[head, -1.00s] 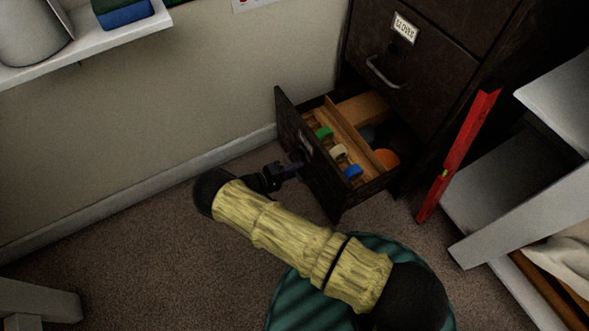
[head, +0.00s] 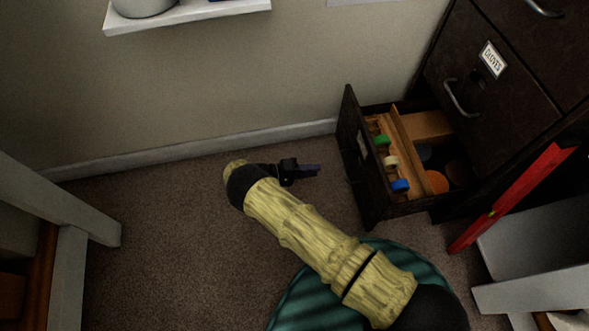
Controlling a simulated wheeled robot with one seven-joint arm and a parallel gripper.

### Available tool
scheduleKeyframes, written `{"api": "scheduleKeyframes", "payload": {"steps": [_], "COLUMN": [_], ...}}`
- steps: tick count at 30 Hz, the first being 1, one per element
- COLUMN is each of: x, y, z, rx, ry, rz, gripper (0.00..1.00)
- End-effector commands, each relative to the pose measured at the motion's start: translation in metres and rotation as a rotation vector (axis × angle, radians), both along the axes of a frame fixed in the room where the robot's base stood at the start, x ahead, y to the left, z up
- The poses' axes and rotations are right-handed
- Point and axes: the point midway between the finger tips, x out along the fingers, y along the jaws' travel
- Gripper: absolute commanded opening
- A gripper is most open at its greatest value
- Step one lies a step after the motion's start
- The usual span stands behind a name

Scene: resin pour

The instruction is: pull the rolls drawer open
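The bottom drawer (head: 362,185) of the dark cabinet stands pulled out, its front facing left. I cannot read its label, so I cannot confirm it is the rolls drawer. Inside are a wooden divider, rolls with green, cream and blue ends (head: 391,162), and an orange round thing (head: 436,181). My gripper (head: 314,171) is low over the carpet, left of the drawer front and apart from it, with bare carpet between. The fingers are dark and small, seen from above. I cannot tell if they are open, but I see nothing held.
Above the open drawer is a shut drawer labelled GLOVES (head: 492,59) with a metal handle (head: 460,99). A white shelf (head: 190,14) is on the wall. White furniture stands at left (head: 60,220) and right. Carpet (head: 160,230) at left is clear.

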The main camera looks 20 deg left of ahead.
Motion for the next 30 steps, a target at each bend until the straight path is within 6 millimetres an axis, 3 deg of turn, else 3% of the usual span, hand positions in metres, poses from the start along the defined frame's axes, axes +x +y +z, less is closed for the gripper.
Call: {"api": "scheduleKeyframes", "payload": {"steps": [3, 9, 30], "x": [-0.014, -0.029, -0.03], "y": [0.02, 0.041, 0.043], "z": [0.005, 0.01, 0.013], "rx": [0.001, 0.0, 0.003], "ry": [0.0, 0.0, 0.005], "rz": [0.003, 0.001, -0.006], "gripper": [0.28, 0.28, 0.28]}}
